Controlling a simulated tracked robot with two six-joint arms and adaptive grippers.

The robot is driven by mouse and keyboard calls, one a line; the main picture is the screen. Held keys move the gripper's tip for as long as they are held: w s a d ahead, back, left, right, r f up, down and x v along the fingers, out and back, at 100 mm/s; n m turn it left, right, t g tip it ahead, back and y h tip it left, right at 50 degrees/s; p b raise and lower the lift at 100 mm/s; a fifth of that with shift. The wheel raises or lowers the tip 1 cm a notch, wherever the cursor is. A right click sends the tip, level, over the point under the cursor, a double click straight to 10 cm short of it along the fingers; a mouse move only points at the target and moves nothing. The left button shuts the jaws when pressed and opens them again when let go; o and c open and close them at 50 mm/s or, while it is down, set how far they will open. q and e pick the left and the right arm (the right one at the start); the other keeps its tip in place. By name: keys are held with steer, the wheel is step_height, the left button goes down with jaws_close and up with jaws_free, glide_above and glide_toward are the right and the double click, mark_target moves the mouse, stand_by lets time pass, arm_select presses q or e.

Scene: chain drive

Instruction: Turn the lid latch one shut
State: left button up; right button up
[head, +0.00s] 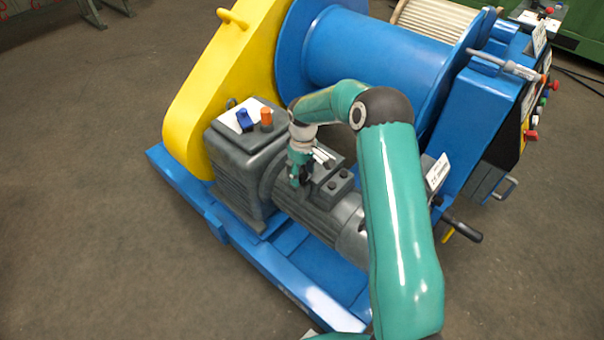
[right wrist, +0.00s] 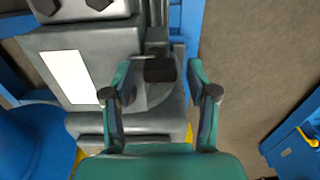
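My right gripper (head: 299,178) hangs over the grey motor (head: 315,205), beside the dark box on top of it. In the right wrist view its two fingers (right wrist: 160,82) stand apart, open. A small dark block (right wrist: 160,70) shows between the fingertips, in front of a rounded grey part. It may be the latch; I cannot tell whether it is turned open or shut. Neither finger clearly touches the block. In the head view the latch cannot be made out, and my gripper and arm cover part of the motor. My left gripper is not in view.
The yellow chain guard (head: 215,85) and blue drum (head: 370,55) stand behind the motor. The gearbox (head: 240,165) carries a blue and an orange cap. A control cabinet (head: 490,110) stands right, with a black handle (head: 462,230) below. The floor at left is clear.

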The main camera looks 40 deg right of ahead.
mark_target(302, 174)
step_height(302, 174, up, 12)
stand_by(0.8)
stand_by(0.3)
